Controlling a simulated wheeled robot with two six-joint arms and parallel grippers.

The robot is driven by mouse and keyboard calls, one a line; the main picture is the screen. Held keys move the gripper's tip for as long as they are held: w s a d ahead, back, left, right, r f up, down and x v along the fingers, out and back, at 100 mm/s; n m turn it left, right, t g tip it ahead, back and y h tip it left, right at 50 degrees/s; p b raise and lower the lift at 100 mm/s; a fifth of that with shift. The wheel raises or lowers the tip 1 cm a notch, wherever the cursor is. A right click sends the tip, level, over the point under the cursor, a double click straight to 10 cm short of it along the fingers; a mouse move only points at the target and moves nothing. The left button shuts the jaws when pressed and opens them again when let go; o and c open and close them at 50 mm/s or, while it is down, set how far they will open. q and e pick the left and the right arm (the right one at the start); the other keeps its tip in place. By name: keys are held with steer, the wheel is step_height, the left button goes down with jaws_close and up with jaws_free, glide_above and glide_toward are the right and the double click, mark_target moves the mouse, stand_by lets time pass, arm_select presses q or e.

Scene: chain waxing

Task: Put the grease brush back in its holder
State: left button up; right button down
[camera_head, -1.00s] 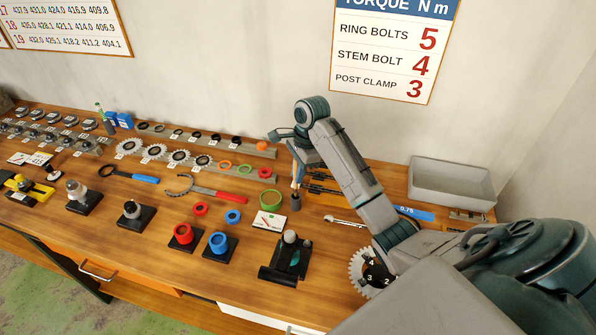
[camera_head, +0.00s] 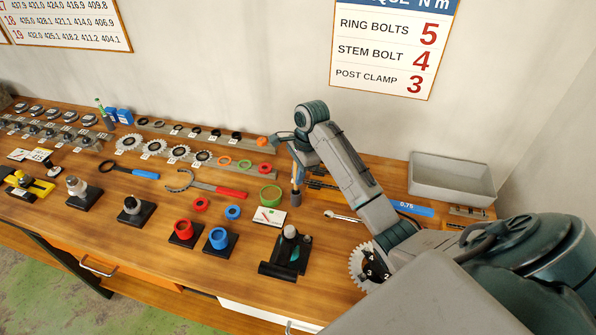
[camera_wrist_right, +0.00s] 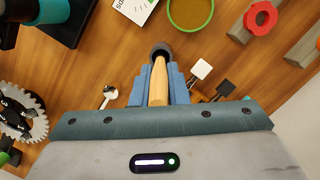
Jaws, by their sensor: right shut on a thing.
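My right gripper (camera_wrist_right: 159,92) is shut on the grease brush. The brush's pale wooden handle (camera_wrist_right: 158,85) runs between the blue fingers in the right wrist view. The small dark round holder (camera_wrist_right: 160,50) shows at the handle's far end. In the head view the holder (camera_head: 295,198) stands on the bench directly below my right gripper (camera_head: 297,172). The brush is roughly upright over it, and its lower end meets the cup mouth. I cannot tell how deep it sits; the bristles are hidden. My left gripper is not in view.
A green-rimmed bowl (camera_head: 270,195) and a white card (camera_head: 269,217) lie left of the holder. Dark tools (camera_head: 322,184) lie right of it, with a wrench (camera_head: 343,216) in front. A grey tray (camera_head: 451,182) stands at the right. A black stand (camera_head: 285,262) is in front.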

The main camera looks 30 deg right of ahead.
stand_by(0.4)
steer(key=shift+f, duration=1.1)
steer(key=c, duration=1.3)
jaws_free()
steer(key=shift+c, duration=0.2)
